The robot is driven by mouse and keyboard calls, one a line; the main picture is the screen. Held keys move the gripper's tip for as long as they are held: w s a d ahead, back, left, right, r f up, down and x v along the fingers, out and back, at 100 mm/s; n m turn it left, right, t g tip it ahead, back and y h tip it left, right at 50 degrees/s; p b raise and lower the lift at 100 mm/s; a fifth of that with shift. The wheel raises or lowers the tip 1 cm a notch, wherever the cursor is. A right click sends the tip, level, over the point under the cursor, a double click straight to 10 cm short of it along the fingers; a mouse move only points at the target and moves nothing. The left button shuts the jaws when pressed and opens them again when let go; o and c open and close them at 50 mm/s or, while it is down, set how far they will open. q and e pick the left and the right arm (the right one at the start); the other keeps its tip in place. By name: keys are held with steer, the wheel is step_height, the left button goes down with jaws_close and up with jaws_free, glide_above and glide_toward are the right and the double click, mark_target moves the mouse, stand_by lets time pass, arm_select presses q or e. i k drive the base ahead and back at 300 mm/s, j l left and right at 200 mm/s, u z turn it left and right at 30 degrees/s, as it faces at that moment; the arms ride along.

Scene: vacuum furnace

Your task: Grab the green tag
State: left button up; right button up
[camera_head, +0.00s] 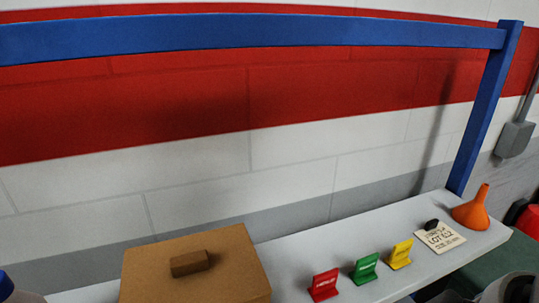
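The green tag (365,268) stands upright on a small foot on the white shelf, near its front edge. A red tag (324,285) stands to its left and a yellow tag (400,254) to its right, with small gaps between them. Pale marks show on the faces of the tags, but I cannot read those on the green one. Neither of my grippers shows in the head view, and nothing touches the green tag.
A brown box (195,268) with a block on top sits left of the tags. Right of them lie a lot card (440,237) with a dark lump on it and an orange funnel (473,210). A blue frame (486,110) rises behind. Grey rounded parts show at lower right.

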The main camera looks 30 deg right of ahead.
mark_target(363, 273)
steer(key=k+z, duration=0.15)
steer(key=z, duration=1.25)
